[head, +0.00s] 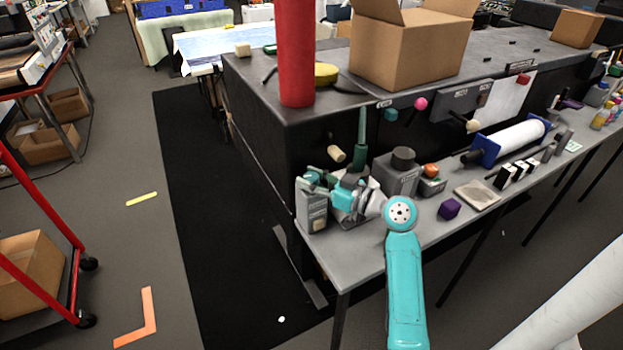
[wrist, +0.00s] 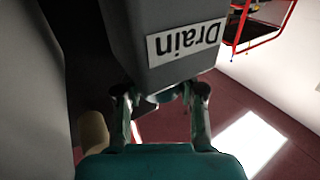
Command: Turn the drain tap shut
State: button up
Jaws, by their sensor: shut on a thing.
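The grey drain box (wrist: 180,40) fills the top middle of the wrist view, its white "Drain" label upside down. In the head view I take the grey box (head: 312,212) at the bench's near left corner to be the same one. My gripper (wrist: 160,98) has a finger on each side of a small teal-grey part, which I take to be the drain tap (wrist: 165,95), at the box's lower edge. It is shut on this part. Most of the tap is hidden by the box and fingers. In the head view my gripper (head: 318,181) is at the box's top.
A cream knob (head: 336,154) sticks out of the dark panel close behind my gripper. A dark green upright thing (head: 361,140) and a grey block with a black knob (head: 398,176) stand close to the right.

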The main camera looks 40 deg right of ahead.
aim_at(311, 176)
jog(key=shift+f, duration=0.1)
jog(key=o, duration=1.2)
jog(key=shift+c, duration=0.2)
notch_tip(311, 176, up, 10)
